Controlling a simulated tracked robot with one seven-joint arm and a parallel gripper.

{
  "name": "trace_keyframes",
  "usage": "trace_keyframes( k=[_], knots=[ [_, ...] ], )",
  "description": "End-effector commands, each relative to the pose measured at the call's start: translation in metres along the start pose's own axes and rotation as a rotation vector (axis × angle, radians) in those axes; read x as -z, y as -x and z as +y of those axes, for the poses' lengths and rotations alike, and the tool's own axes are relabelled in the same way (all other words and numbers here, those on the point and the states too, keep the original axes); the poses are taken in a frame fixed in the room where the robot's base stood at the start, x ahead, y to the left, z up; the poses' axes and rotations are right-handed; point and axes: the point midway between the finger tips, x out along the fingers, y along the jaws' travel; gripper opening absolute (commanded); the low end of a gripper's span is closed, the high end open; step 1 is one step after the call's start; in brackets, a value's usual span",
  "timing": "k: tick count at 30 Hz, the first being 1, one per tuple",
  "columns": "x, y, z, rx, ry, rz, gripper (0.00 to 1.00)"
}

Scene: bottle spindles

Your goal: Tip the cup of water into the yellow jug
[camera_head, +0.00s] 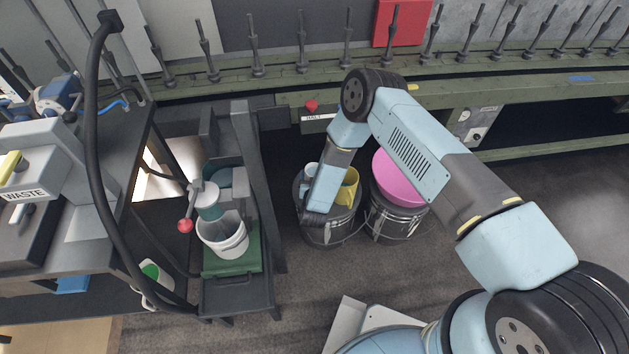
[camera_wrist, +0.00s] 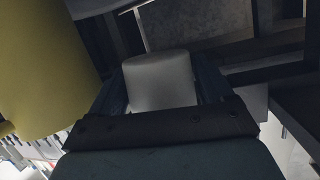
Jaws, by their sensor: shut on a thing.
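In the wrist view, my gripper (camera_wrist: 162,88) has its dark fingers on either side of a plain whitish cup (camera_wrist: 160,80), shut on it. The cup looks upright in that view; its inside and any water are hidden. The yellow jug (camera_wrist: 45,65) fills the left of the wrist view, close beside the cup and apart from it. In the head view, the yellow jug (camera_head: 349,187) stands on a dark drum (camera_head: 331,233), partly behind my arm. My arm hides the gripper there; a pale shape at its left may be the cup.
A pink tub (camera_head: 398,178) sits on a second drum (camera_head: 397,223) just right of the jug. At left, a white bucket (camera_head: 225,238) stands on a green stand (camera_head: 232,262) beside a dark upright post (camera_head: 258,185). A green rail (camera_head: 290,85) with spindles runs behind.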

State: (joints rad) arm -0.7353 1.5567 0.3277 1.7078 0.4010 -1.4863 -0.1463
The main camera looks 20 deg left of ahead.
Motion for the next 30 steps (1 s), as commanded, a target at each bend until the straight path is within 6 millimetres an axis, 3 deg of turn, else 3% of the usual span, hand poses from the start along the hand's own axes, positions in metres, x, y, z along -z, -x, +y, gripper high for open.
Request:
trace_keyframes(
  k=[8, 30],
  knots=[
    [-0.004, 0.003, 0.005, -0.018, -0.018, 0.003, 0.45],
    [0.042, 0.013, 0.029, 0.020, -0.148, -0.015, 0.44]
  ],
)
